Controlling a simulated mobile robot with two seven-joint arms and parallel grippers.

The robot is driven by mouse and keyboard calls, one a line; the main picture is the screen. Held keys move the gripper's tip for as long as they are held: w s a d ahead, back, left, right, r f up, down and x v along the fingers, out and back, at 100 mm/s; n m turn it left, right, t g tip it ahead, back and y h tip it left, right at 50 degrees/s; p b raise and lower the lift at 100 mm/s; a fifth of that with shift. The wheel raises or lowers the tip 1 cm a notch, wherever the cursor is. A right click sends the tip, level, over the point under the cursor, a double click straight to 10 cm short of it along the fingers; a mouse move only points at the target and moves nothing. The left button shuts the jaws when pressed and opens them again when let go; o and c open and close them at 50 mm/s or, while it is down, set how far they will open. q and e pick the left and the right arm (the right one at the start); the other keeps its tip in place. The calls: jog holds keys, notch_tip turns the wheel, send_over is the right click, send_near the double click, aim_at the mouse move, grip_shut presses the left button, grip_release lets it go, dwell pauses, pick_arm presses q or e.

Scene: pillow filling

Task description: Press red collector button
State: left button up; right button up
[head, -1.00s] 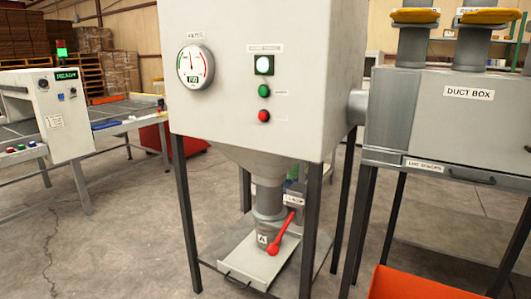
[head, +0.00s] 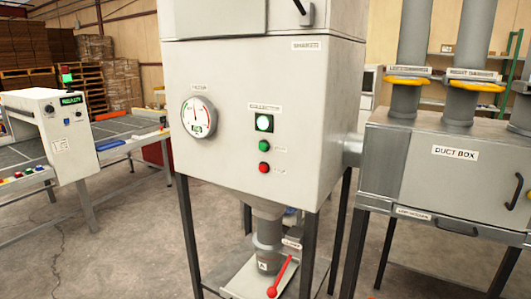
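The dust collector (head: 240,110) is a cream cabinet on dark legs, in the middle of the head view. On its front, the red button (head: 264,168) sits below a green button (head: 264,146), and a lit greenish-white lamp (head: 264,122) is above both. A round gauge (head: 199,117) is to their left. Neither of my grippers shows in the head view, and nothing touches the red button.
A grey duct box (head: 440,175) on legs stands to the right, with yellow dampers on its pipes. A red-handled lever (head: 281,276) sits under the hopper. A machine table (head: 50,140) stands at left. Concrete floor between them is clear.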

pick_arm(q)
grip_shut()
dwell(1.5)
